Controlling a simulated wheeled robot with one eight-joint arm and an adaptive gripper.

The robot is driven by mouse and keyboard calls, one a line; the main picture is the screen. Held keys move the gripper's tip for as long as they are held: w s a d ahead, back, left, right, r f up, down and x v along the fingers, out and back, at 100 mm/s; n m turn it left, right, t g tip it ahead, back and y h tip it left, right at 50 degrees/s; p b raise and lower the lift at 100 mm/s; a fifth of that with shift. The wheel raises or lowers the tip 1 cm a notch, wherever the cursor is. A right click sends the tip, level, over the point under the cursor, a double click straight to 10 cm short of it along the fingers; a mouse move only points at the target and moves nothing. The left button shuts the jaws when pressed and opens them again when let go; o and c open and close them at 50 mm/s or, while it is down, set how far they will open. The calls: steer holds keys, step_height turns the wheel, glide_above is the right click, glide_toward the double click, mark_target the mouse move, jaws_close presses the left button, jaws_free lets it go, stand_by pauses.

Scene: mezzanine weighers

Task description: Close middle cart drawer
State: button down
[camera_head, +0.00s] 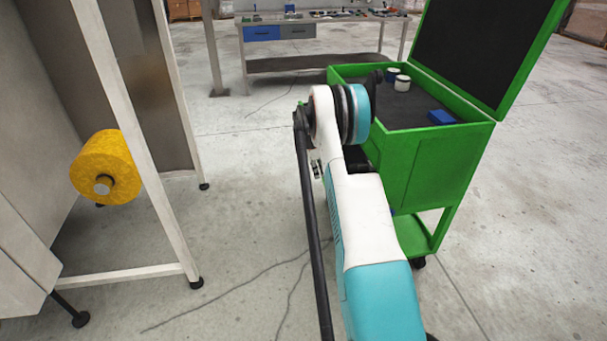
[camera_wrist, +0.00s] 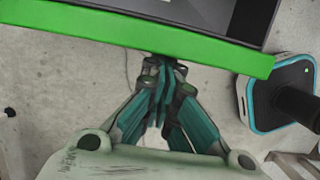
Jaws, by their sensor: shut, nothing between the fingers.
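The green cart (camera_head: 450,165) stands at the right in the head view, its lid raised. My arm hides the side of the cart nearest me, so I cannot tell how far the middle drawer sticks out. In the wrist view a green edge (camera_wrist: 120,33) of the cart crosses the top, tilted down to the right. I cannot tell whether it is the drawer front or the top rim. My gripper (camera_wrist: 164,85) is shut and empty, its fingertips close to this edge. Whether they touch it is unclear.
Cups (camera_head: 402,82) and a blue box (camera_head: 441,117) sit in the cart's top tray. A metal frame with a yellow roll (camera_head: 106,167) stands at the left. A workbench (camera_head: 318,29) is at the back.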

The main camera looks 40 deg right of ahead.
steer(key=s+d, duration=0.2)
steer(key=d, duration=0.1)
steer(key=s+d, duration=0.2)
steer(key=d, duration=0.2)
steer(key=s+d, duration=0.2)
steer(key=d, duration=0.1)
steer(key=shift+s+d, duration=0.2)
steer(key=shift+d, duration=0.05)
